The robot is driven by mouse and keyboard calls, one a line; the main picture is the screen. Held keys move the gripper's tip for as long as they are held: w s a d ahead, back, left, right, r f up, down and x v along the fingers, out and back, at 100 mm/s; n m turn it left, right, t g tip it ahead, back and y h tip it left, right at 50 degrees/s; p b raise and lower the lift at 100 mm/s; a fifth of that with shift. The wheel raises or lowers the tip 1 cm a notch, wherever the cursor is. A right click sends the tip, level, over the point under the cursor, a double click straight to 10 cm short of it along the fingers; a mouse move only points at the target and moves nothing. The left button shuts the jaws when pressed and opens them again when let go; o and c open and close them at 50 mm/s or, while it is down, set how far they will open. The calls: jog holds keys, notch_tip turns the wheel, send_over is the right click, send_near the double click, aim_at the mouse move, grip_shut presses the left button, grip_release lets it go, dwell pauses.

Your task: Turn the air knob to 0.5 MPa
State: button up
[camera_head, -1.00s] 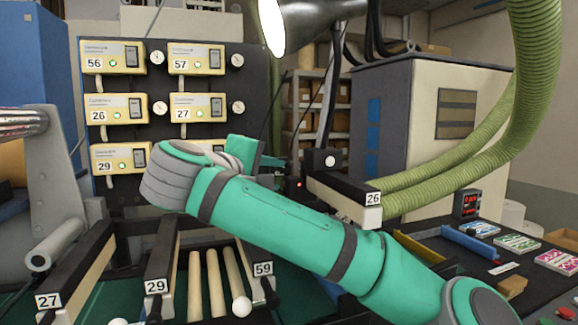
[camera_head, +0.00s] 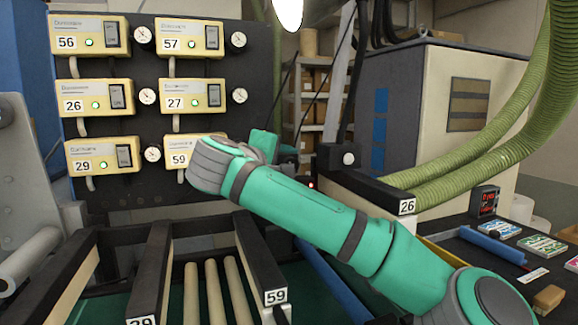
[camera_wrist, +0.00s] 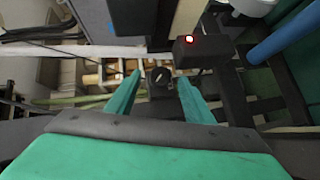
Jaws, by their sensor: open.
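My gripper (camera_wrist: 160,79) is open in the wrist view, with one teal finger on each side of a dark round knob (camera_wrist: 158,75). The knob has a pale mark on its face and looks like the air knob; its scale is too small to read. I cannot tell whether the fingers touch it. In the head view my arm reaches to the upper left, and the knob is hidden. Part of the teal hand (camera_head: 265,143) shows behind the wrist, but its fingers cannot be made out.
A dark box with a lit red lamp (camera_wrist: 190,50) is right beside the knob. A panel (camera_head: 150,105) with numbered yellow controllers and round gauges stands behind my wrist. Rollers (camera_head: 214,292) and numbered black bars lie below. A green hose (camera_head: 470,150) runs at right.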

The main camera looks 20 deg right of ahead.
aim_at(292, 162)
jog(key=shift+w+a+x, duration=0.1)
jog(key=shift+x, duration=0.7)
jog(key=shift+w+a+x, duration=0.1)
jog(key=shift+x, duration=0.75)
jog(key=shift+a, duration=0.1)
jog(key=c, duration=1)
jog(key=shift+c, duration=0.2)
jog(key=m+g+y, duration=0.1)
jog(key=m+y, duration=0.1)
jog(key=y, duration=0.1)
jog(key=m+y, duration=0.1)
jog(key=y, duration=0.1)
jog(key=d+m+g+y, duration=0.1)
jog(key=m+y, duration=0.1)
jog(key=y, duration=0.1)
jog(key=shift+r+m+g+y, duration=0.3)
jog(key=shift+r, duration=0.1)
